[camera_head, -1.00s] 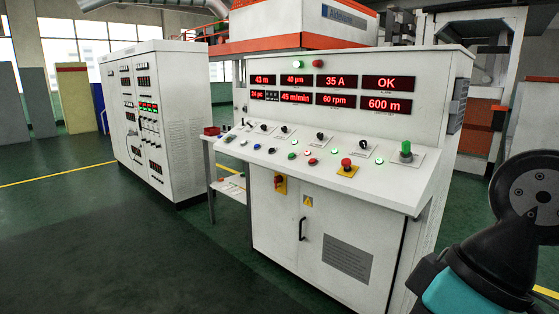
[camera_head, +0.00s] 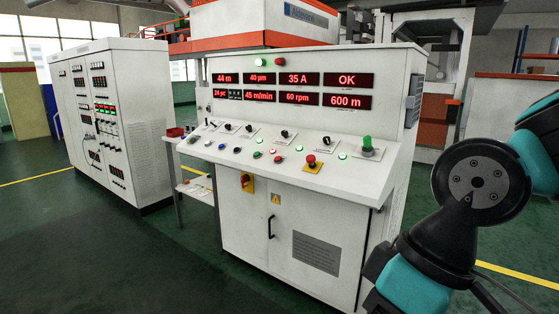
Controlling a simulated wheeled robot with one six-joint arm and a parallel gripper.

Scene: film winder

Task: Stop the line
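The white control console (camera_head: 300,180) stands in the middle of the head view. Its sloped panel carries several buttons and knobs. A red mushroom button (camera_head: 311,159) sits on a yellow plate at the panel's right part. A green mushroom-like knob (camera_head: 367,144) stands at the panel's far right. Small red buttons (camera_head: 278,159) and green lit buttons sit along the panel. The red displays (camera_head: 347,80) read 44 m, 45 m/min, 60 rpm, 35 A, OK and 600 m. My arm shows at the right edge, apart from the console; my gripper is outside the view.
A red-yellow rotary switch (camera_head: 246,182) is on the console's front. A white cabinet (camera_head: 113,120) stands to the left, with a small side table (camera_head: 199,189) between. The green floor (camera_head: 90,245) in front is open.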

